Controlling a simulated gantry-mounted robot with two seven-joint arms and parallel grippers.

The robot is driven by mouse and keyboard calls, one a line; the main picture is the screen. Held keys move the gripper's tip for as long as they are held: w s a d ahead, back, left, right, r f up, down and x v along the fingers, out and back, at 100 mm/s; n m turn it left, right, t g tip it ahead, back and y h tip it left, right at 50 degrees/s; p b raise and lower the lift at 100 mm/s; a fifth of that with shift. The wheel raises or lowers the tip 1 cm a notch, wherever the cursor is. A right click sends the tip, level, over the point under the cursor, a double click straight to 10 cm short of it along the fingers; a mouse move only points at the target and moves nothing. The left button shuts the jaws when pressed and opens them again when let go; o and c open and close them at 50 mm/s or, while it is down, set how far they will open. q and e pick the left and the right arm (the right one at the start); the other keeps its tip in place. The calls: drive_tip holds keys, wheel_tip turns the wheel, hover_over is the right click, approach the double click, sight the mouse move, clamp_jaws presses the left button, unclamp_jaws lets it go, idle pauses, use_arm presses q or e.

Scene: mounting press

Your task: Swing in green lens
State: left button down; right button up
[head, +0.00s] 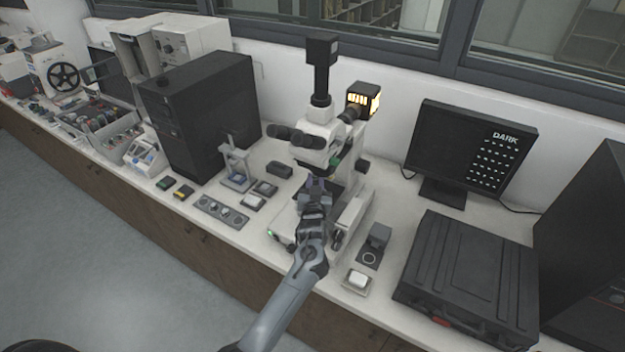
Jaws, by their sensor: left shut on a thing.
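The white microscope (322,140) stands on the bench in the middle of the head view, with black eyepieces and a black camera on top. A small green patch (334,160) shows under its head, perhaps the green lens. My left gripper (316,187) is just below the microscope head, in front of the dark stage (332,190). It is shut on a small part there, which its fingers and wrist mostly hide. I cannot tell which lens is swung in. My right gripper is not in view.
A monitor (470,150) reading "DARK" stands to the right, behind a black case (468,270). A black tower (200,115) and a small press-like stand (237,165) are to the left. Small trays and pads lie along the bench front, around the microscope base.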

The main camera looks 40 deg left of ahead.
use_arm(q)
drive_tip(key=shift+d+n+g+y, duration=0.25)
drive_tip(key=shift+n+g+y, duration=0.15)
drive_tip(key=shift+n+g, duration=0.2)
drive_tip(key=c, duration=1.2)
unclamp_jaws()
drive_tip(key=shift+w, duration=0.1)
drive_tip(key=shift+d, duration=0.1)
